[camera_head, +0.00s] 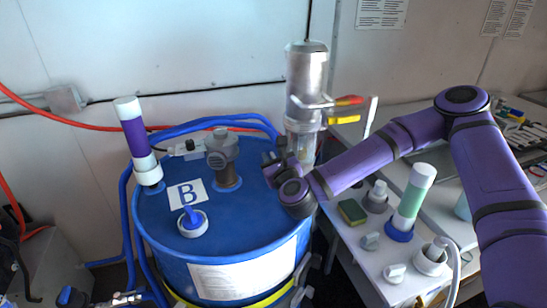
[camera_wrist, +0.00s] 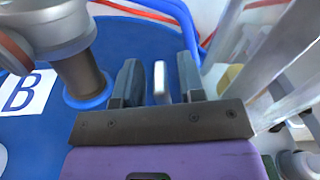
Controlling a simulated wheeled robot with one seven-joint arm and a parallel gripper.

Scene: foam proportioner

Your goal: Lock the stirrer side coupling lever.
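The stirrer (camera_head: 306,85) is a metal cylinder with red and yellow handles, standing behind the right side of the blue drum (camera_head: 165,230). My gripper (camera_head: 272,165) is low over the drum top, between the grey fitting (camera_head: 222,150) and the stirrer. In the wrist view my gripper (camera_wrist: 160,82) is open, with its dark fingers apart. A small pale bar (camera_wrist: 160,80) shows between the fingers, with a gap on both sides. I cannot tell whether it is the coupling lever. No other lever is clear; my gripper and wrist hide part of the stirrer's lower end.
The grey fitting (camera_wrist: 70,50) stands close left of my fingers, and clear tubing (camera_wrist: 265,75) close right. A purple-and-white cylinder (camera_head: 136,140) stands on the drum's left. The right bench holds a green-and-white cylinder (camera_head: 412,198), a sponge (camera_head: 352,212) and several knobs. Blue hoses run behind the drum.

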